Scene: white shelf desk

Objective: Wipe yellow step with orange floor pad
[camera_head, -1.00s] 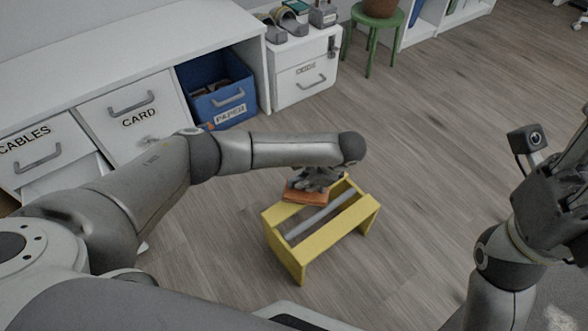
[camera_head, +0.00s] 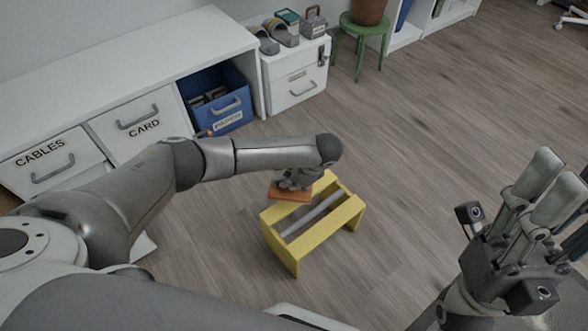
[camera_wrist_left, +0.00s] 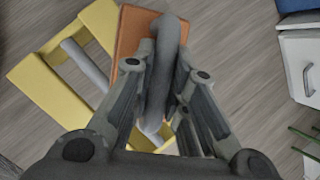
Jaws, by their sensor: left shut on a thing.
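The yellow step (camera_head: 318,234) stands on the floor in the middle of the head view, with a grey bar along its open middle. My left gripper (camera_head: 296,178) is shut on the orange floor pad (camera_head: 288,194), at the step's far left edge. In the left wrist view, the fingers (camera_wrist_left: 160,95) close around the grey handle on the orange pad (camera_wrist_left: 137,32), which overlaps the yellow step (camera_wrist_left: 50,92). I cannot tell whether the pad touches the step. My right gripper (camera_head: 545,190) is raised at the right, fingers apart and empty.
White drawers (camera_head: 135,125) and a blue paper bin (camera_head: 218,103) line the left wall. A small white cabinet (camera_head: 297,82) with slippers on top and a green stool (camera_head: 361,42) stand behind. The wooden floor (camera_head: 440,125) right of the step is clear.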

